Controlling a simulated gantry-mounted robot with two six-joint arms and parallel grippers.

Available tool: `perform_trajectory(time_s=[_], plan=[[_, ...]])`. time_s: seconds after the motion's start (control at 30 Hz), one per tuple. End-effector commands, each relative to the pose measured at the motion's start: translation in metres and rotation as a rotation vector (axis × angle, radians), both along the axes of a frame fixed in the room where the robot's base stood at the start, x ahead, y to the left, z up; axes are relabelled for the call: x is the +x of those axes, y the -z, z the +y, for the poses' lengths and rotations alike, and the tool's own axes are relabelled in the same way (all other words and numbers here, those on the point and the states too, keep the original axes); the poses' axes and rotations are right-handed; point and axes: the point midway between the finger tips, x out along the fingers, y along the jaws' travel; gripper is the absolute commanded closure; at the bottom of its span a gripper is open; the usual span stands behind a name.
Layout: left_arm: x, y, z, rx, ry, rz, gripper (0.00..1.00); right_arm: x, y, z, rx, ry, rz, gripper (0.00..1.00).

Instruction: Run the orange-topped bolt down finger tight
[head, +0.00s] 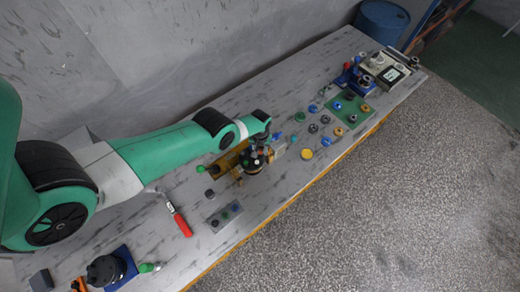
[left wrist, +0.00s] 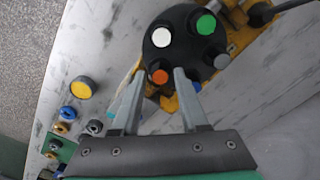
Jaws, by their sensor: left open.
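The orange-topped bolt (left wrist: 159,77) sits at the lower left of the round black motor top (left wrist: 184,46) in the left wrist view. My left gripper (left wrist: 160,76) is open, with one fingertip on each side of the orange top. I cannot tell whether the fingers touch it. Other tops on the motor are white (left wrist: 161,37), green (left wrist: 206,24), grey (left wrist: 222,61) and blue (left wrist: 196,86). In the head view the motor (head: 254,163) stands on the bench beyond my left arm, and its orange bolt cannot be made out. My right gripper is not in view.
A yellow holder (left wrist: 168,101) surrounds part of the motor. A yellow disc (head: 307,154), a green plate (head: 350,110) and several small parts lie to the right on the bench. A red-handled tool (head: 181,224) and a grey block with holes (head: 226,216) lie nearer.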

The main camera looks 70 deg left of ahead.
Motion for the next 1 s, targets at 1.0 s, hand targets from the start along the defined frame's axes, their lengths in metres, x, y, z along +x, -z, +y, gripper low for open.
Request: perform_trajectory(time_s=[1.0], plan=[[0.0,-0.031,0.0,0.0,-0.535,0.0,0.56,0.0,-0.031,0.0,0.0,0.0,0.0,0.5]])
